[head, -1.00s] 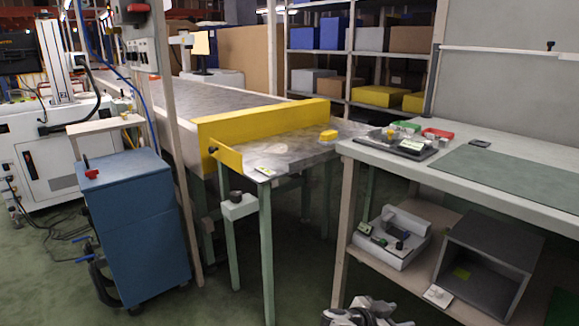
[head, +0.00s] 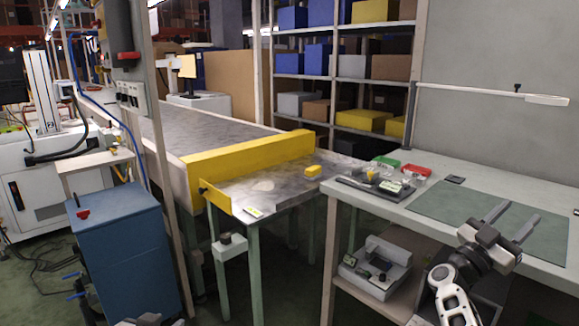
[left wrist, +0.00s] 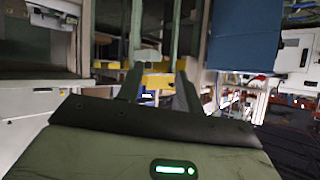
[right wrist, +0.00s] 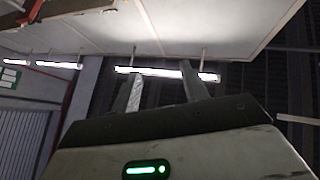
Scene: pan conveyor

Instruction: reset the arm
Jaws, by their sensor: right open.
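My right gripper (head: 520,215) is raised in front of the workbench at the right of the head view. Its two fingers are apart and empty, pointing up and right over the green mat. In the right wrist view my right gripper (right wrist: 160,72) shows open against a pale overhead panel and ceiling lights. My left gripper is open and empty in the left wrist view (left wrist: 158,82), its fingers pointing towards table legs and yellow parts.
The workbench (head: 465,170) carries a green mat (head: 450,213), a dark tray (head: 375,190) and red and green bins. The conveyor (head: 215,133) has a yellow guard (head: 250,155). A blue cabinet (head: 120,245) stands left. Floor between cabinet and bench is partly open.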

